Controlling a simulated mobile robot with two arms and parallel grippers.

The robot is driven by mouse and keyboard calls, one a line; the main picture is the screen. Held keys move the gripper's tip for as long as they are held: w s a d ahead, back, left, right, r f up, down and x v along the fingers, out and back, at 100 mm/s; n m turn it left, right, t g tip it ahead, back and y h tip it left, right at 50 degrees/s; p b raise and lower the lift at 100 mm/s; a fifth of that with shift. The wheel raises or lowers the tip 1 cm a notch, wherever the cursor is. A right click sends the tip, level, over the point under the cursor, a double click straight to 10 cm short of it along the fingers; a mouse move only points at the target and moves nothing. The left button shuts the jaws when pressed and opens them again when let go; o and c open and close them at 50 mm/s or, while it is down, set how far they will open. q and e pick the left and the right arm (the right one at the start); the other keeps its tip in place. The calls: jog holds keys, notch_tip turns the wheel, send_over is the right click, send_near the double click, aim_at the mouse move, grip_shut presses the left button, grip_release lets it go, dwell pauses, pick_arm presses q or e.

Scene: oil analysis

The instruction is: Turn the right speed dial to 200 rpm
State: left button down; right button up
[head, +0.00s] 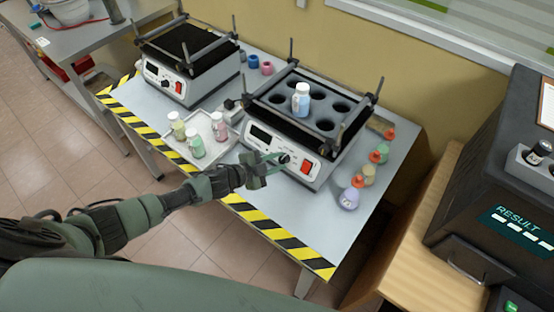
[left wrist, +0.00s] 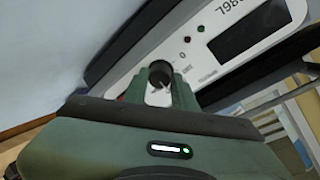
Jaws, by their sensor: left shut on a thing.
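The right shaker (head: 285,150) stands on the grey bench, with a white front panel, a dark display (head: 261,136) and a red switch (head: 308,167). Its black speed dial (head: 284,158) is on the panel between display and switch. In the left wrist view the dial (left wrist: 160,74) sits between the green fingers. My left gripper (head: 272,161) is shut on the dial, with its arm coming from the lower left. The display (left wrist: 250,30) looks dark in the wrist view, and no speed reading is legible. My right gripper is not in view.
A white bottle (head: 301,99) stands in the shaker's holed rack. A tray (head: 228,139) with capped bottles lies left of the dial. Flasks with orange stoppers (head: 358,181) stand to the right. A second shaker (head: 187,60) is at the back left.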

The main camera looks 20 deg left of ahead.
pick_arm(q)
jog(key=shift+m+p, duration=0.3)
jog(key=shift+m, duration=0.7)
jog(key=c, duration=1.1)
grip_release()
jog(key=v, duration=0.7)
jog(key=shift+s+a+r, duration=0.15)
jog(key=shift+a+r, duration=0.05)
jog(key=shift+r, duration=0.1)
